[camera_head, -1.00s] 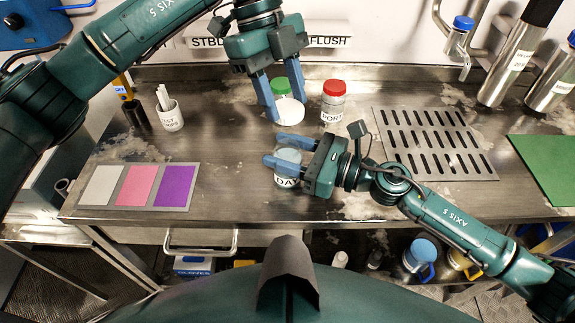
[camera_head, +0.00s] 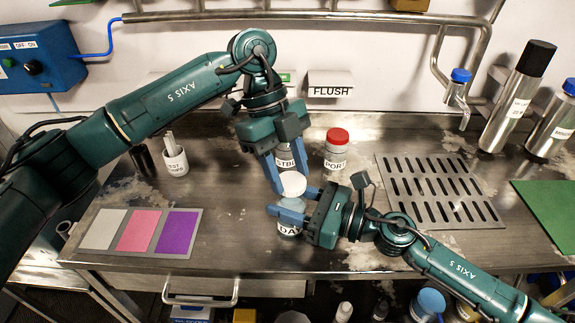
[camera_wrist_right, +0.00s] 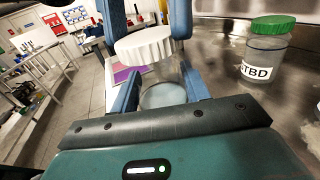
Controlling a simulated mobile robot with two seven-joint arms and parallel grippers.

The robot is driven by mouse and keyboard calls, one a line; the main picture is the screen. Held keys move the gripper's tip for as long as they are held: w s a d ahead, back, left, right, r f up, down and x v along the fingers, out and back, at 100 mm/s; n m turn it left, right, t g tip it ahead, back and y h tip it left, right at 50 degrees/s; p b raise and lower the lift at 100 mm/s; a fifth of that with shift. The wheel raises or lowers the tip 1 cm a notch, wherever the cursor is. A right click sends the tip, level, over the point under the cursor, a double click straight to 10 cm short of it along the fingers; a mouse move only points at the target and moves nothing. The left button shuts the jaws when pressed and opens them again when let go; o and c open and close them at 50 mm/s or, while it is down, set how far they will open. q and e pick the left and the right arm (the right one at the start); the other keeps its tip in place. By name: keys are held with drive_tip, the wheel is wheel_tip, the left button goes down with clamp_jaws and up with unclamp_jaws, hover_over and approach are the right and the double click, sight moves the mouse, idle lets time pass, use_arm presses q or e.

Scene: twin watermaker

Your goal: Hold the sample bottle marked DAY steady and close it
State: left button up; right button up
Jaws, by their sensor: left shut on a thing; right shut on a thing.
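The clear sample bottle marked DAY (camera_head: 288,228) stands upright near the front of the steel bench. My right gripper (camera_head: 290,203) is shut around its body; the bottle also shows between the blue fingers in the right wrist view (camera_wrist_right: 164,94). My left gripper (camera_head: 289,187) comes from above and is shut on a white ribbed cap (camera_head: 293,184). The cap is over the bottle's mouth, and in the right wrist view (camera_wrist_right: 146,48) it looks a little left of the bottle's middle. I cannot tell whether the cap touches the rim.
The green-capped STBD bottle (camera_wrist_right: 266,60) and the red-capped PORT bottle (camera_head: 336,152) stand just behind. A cup of strips (camera_head: 175,160) and a colour card panel (camera_head: 140,232) are at left. A slotted drain plate (camera_head: 440,190) lies at right.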

sight(299, 179)
use_arm(q)
drive_tip(key=shift+f, duration=0.1)
drive_tip(key=shift+f, duration=0.8)
drive_tip(key=shift+f, duration=0.55)
drive_tip(key=m, duration=0.2)
drive_tip(key=m+y, duration=0.1)
drive_tip(key=m, duration=0.1)
drive_tip(key=m+g+y, duration=0.1)
drive_tip(key=m, duration=0.1)
drive_tip(key=shift+w+d, duration=0.15)
drive_tip(key=shift+d, duration=0.2)
drive_tip(key=m+y, duration=0.1)
drive_tip(key=m, duration=0.3)
drive_tip(key=shift+d+y, duration=0.15)
drive_tip(key=shift+y, duration=0.25)
drive_tip(key=m, duration=0.2)
drive_tip(key=m+y, duration=0.1)
drive_tip(key=m, duration=0.1)
drive_tip(key=m+y, duration=0.1)
drive_tip(key=m, duration=0.2)
drive_tip(key=shift+d+t, duration=0.25)
drive_tip(key=shift+t, duration=0.15)
drive_tip(key=m, duration=0.1)
drive_tip(key=m+t+y, duration=0.1)
drive_tip(key=m, duration=0.3)
drive_tip(key=shift+s+t+y, duration=0.3)
drive_tip(key=m+t, duration=0.1)
drive_tip(key=m, duration=0.3)
drive_tip(key=shift+s+d, duration=0.1)
drive_tip(key=shift+s, duration=0.05)
